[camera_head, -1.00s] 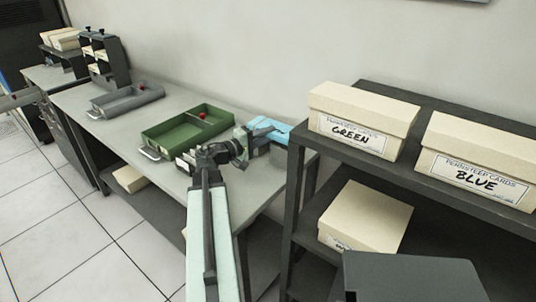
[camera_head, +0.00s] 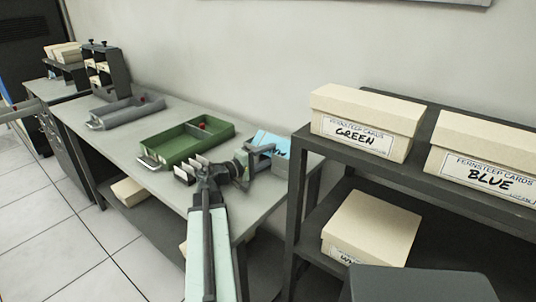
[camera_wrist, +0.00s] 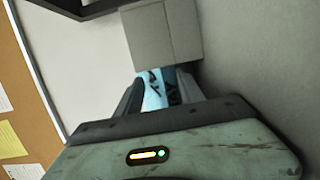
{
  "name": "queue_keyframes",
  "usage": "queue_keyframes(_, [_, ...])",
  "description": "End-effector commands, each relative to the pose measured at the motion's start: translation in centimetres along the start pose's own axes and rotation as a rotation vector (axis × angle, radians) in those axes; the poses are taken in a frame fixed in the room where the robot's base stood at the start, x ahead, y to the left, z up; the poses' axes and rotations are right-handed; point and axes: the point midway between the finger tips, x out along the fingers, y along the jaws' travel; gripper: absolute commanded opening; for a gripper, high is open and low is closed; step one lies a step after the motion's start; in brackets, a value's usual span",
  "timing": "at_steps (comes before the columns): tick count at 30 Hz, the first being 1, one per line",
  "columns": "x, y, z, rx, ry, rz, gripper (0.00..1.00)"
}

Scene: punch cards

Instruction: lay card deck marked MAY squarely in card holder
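The light blue card deck (camera_head: 268,138) shows dark lettering, partly covered, at the right end of the grey table in the head view. My gripper (camera_head: 262,152) reaches it from the left. In the wrist view the blue deck (camera_wrist: 155,92) shows between my two dark fingers (camera_wrist: 158,88), lettered face toward the camera. I cannot tell whether the fingers press on it or stand apart from it. A grey block-like body (camera_wrist: 160,38), probably the card holder, is just beyond the fingertips. How squarely the deck sits is hidden.
A green tray (camera_head: 160,151) and a grey tray (camera_head: 126,115) stand on the table to the left. White cards stand beside the green tray. A dark shelf (camera_head: 312,150) with boxes marked GREEN (camera_head: 368,112) and BLUE (camera_head: 480,143) rises close on the right.

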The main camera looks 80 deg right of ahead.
Motion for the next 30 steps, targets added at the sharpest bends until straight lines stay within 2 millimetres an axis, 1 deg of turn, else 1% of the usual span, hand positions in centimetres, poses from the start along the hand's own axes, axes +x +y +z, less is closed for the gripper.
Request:
queue_keyframes(2, [-0.2, 0.1, 0.0, 0.0, 0.001, 0.002, 0.43])
queue_keyframes(5, [-1.3, 0.1, 0.1, -0.001, 0.002, 0.002, 0.43])
queue_keyframes(8, [-3.5, 0.1, 0.1, -0.001, 0.004, 0.002, 0.43])
queue_keyframes(12, [-7.2, 0.1, 0.1, -0.001, 0.005, 0.003, 0.43])
queue_keyframes(15, [-9.4, 0.1, 0.0, -0.001, 0.005, 0.002, 0.43])
queue_keyframes(18, [-11.0, 0.1, 0.0, -0.001, 0.004, 0.002, 0.43])
queue_keyframes(22, [-12.0, 0.1, 0.0, -0.001, 0.002, 0.002, 0.43])
queue_keyframes(30, [-12.2, 0.1, -0.1, -0.001, 0.002, 0.002, 0.43])
